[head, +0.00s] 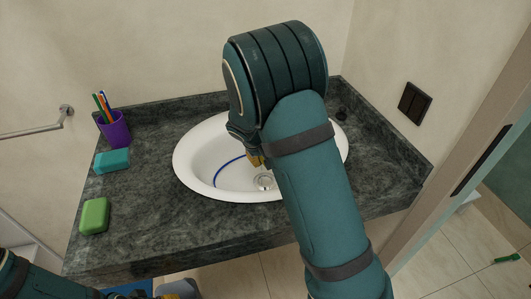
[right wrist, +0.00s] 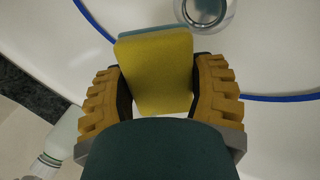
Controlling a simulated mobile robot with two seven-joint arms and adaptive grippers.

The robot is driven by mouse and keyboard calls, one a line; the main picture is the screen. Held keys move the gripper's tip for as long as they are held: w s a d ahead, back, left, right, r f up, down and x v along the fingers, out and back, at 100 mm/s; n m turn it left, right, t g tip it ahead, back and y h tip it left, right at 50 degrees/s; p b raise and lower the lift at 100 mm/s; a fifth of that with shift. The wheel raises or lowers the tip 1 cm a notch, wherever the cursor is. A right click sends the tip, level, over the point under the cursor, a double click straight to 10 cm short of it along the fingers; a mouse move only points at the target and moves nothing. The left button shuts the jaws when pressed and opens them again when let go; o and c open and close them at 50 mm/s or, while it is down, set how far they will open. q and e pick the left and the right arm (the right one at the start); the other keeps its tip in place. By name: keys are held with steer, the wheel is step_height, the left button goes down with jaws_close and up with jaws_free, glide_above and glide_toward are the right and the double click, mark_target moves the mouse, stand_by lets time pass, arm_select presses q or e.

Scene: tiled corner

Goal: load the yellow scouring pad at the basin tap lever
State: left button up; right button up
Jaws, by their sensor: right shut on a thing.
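The yellow scouring pad (right wrist: 155,75) is held between the two ridged yellow fingers of my right gripper (right wrist: 160,88) in the right wrist view. It has a thin teal layer along its top edge. In the head view, my right gripper (head: 256,160) is over the white basin (head: 205,150), mostly hidden behind my own arm; the pad cannot be made out there. No tap or lever is visible; my right arm covers the back of the basin. My left gripper (head: 175,290) is partly in view at the bottom edge, and its jaws are unclear.
A blue curved line (head: 219,174) runs inside the basin near the drain (head: 264,181). On the dark counter's left stand a purple cup (head: 116,130) with sticks, a teal block (head: 112,161) and a green block (head: 94,216). A pale bottle (right wrist: 62,143) shows in the right wrist view.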

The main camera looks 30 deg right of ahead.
steer(key=shift+s+a+b, duration=0.2)
steer(key=shift+s+a, duration=0.1)
steer(key=shift+s, duration=0.35)
steer(key=shift+s+a+b, duration=0.2)
steer(key=shift+s+a, duration=0.1)
steer(key=shift+s, duration=0.3)
steer(key=shift+s+a+b, duration=0.15)
steer(key=shift+s+a, duration=0.2)
steer(key=shift+s, duration=0.45)
steer(key=shift+s+a+b, duration=0.15)
steer(key=shift+s+a, duration=0.2)
steer(key=shift+s, duration=0.45)
steer(key=shift+s+a+b, duration=0.15)
steer(key=shift+s+a, duration=0.2)
steer(key=shift+s, duration=0.45)
steer(key=shift+r, duration=0.1)
steer(key=shift+s+a+r+p, duration=0.45)
steer(key=shift+s+r+p, duration=0.35)
steer(key=shift+s, duration=0.1)
steer(key=shift+s+a+r+p, duration=0.4)
steer(key=shift+s+r+p, duration=0.25)
steer(key=shift+s+r, duration=0.2)
steer(key=shift+s+a+r+p, duration=0.1)
steer(key=shift+s+r+p, duration=0.05)
steer(key=shift+s+p, duration=0.2)
steer(key=shift+c, duration=0.5)
steer(key=shift+s, duration=0.25)
steer(key=shift+a, duration=0.1)
